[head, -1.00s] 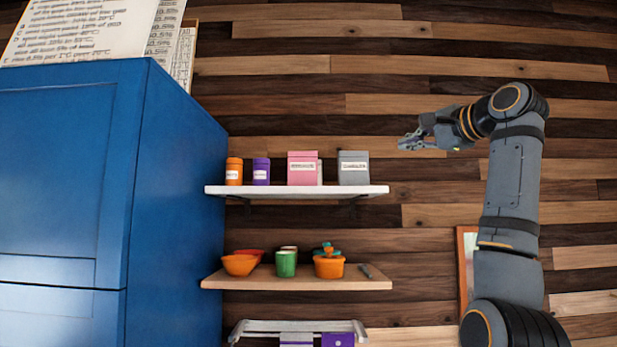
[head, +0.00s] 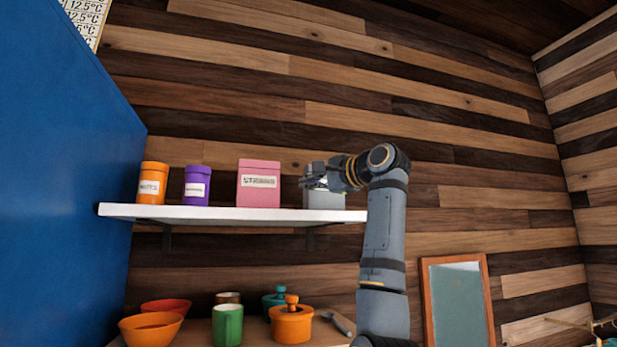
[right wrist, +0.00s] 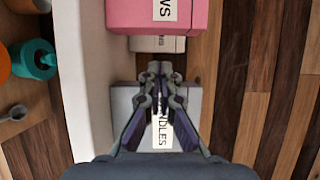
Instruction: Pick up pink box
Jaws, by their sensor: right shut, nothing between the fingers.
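The pink box (head: 258,184) stands upright on the white shelf (head: 200,213), with a white label on its front. It also shows at the top of the right wrist view (right wrist: 185,14). My right gripper (head: 308,176) is shut and empty. It is in front of the grey box (head: 323,199), to the right of the pink box and apart from it. In the right wrist view the closed fingertips (right wrist: 160,70) point toward the pink box, over the grey box (right wrist: 122,98). My left gripper is not in view.
Orange (head: 152,183) and purple (head: 197,186) canisters stand left of the pink box. A pale box (right wrist: 158,44) shows beside the pink one in the right wrist view. A lower shelf holds bowls, a green mug (head: 228,325) and an orange pot (head: 291,323). A blue cabinet (head: 60,190) stands left.

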